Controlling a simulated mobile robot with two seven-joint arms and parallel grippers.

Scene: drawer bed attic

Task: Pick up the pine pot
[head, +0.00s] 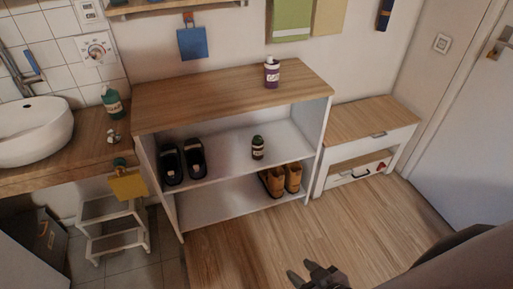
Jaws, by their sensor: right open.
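Three small labelled pots show, and I cannot read their labels, so I cannot tell for sure which is the pine pot. A dark pot (257,148) with a pale label stands upright on the middle shelf of the shoe cabinet. A purple pot (271,73) stands on the cabinet's wooden top. A green bottle-like pot (112,102) stands on the sink counter. My right gripper (300,272) is open and empty at the bottom edge, over the floor in front of the cabinet and apart from all the pots. My left gripper is not in view.
The cabinet (200,104) is open at the front. Black shoes (183,162) stand left on the middle shelf, and brown shoes (281,180) are below. A low drawer bench (372,120) is at right; a white step stool (115,222) at left. The wooden floor between is clear.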

